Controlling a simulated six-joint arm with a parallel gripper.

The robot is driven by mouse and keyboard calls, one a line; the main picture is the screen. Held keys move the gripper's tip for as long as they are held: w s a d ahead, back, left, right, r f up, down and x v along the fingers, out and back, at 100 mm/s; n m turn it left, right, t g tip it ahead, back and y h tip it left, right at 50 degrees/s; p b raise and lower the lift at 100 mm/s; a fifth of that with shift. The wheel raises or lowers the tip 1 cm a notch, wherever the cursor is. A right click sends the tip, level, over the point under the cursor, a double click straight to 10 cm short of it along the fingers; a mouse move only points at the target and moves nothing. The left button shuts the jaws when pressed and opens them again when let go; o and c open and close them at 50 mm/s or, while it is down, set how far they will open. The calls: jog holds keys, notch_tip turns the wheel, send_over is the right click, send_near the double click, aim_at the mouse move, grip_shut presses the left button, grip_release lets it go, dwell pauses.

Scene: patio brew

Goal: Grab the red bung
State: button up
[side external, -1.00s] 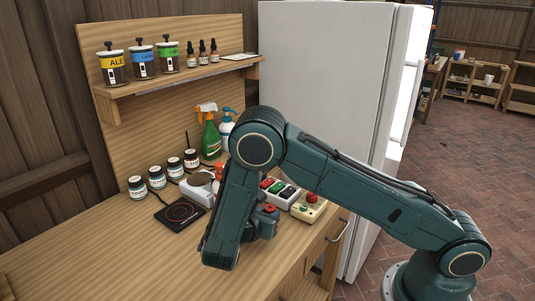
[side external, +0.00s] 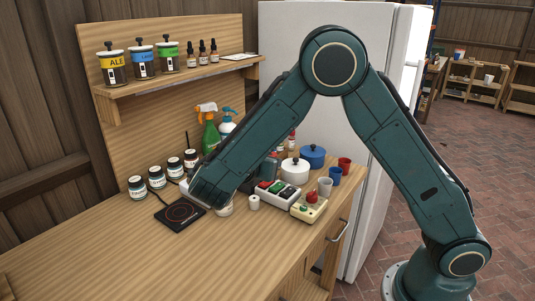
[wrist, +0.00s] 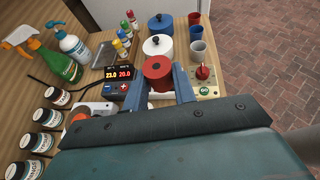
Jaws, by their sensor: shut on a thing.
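The red bung (wrist: 157,70) is a short red cylinder with a dark hole in its top. In the wrist view it sits between the two blue-grey fingers of my gripper (wrist: 160,80), which are shut on it. The surface directly below the bung is hidden. In the side view my forearm hides the bung, and my gripper cannot be made out clearly behind it.
A beige box with a red button (wrist: 204,73) stands to the right, with cups (wrist: 199,52) behind. A white pot (wrist: 158,46) and blue pot (wrist: 161,23) stand beyond. A digital display (wrist: 119,73) and bottles (wrist: 57,65) are left.

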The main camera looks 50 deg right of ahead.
jog(key=shift+r, duration=1.25)
